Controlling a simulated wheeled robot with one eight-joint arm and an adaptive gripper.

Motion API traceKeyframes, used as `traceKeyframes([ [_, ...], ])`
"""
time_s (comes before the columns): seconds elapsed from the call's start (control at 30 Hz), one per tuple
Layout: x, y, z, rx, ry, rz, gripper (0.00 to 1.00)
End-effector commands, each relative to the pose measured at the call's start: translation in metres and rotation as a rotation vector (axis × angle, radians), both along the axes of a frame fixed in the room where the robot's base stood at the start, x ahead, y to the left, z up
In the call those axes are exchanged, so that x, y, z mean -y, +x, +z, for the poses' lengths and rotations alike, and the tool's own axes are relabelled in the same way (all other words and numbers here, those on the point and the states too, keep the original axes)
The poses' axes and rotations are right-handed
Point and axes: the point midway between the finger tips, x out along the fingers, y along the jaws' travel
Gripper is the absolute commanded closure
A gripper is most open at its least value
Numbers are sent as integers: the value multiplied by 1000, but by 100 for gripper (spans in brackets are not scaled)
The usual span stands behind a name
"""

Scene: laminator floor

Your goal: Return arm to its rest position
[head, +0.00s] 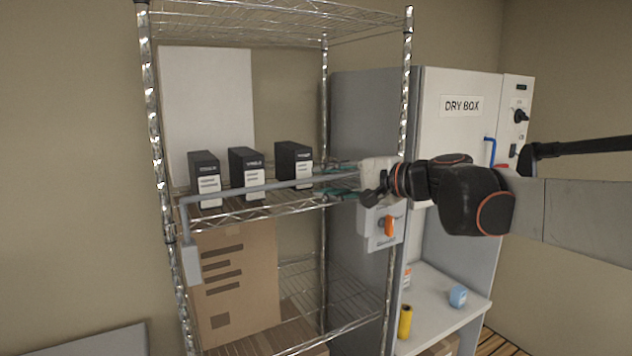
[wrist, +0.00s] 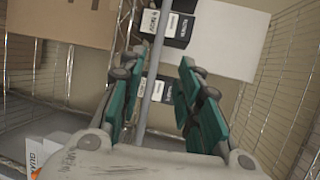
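My arm (head: 580,215) reaches in from the right toward the wire shelf rack. My gripper (head: 330,180) is at the right end of the rack's middle shelf. In the wrist view my gripper (wrist: 158,62) has its two teal fingers spread wide apart. A thin grey bar (head: 265,187) runs along the front of that shelf, and its right end reaches between the fingers. In the wrist view the bar (wrist: 153,75) passes through the gap, with room visible on both sides. Nothing appears clamped.
Three black boxes (head: 247,172) with white labels stand on the middle shelf (head: 285,205), behind the bar. A cardboard box (head: 235,280) is below. The dry box cabinet (head: 450,130) stands close on the right, with an orange switch (head: 389,227) near my wrist. A yellow cylinder (head: 405,321) stands lower down.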

Motion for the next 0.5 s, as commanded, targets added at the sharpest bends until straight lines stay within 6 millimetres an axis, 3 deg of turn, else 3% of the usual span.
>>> traceKeyframes([
  [0.2, 15, -10, 3, -1, 1, 0, 69],
  [0.5, 16, -11, 4, -1, 1, 0, 69],
])
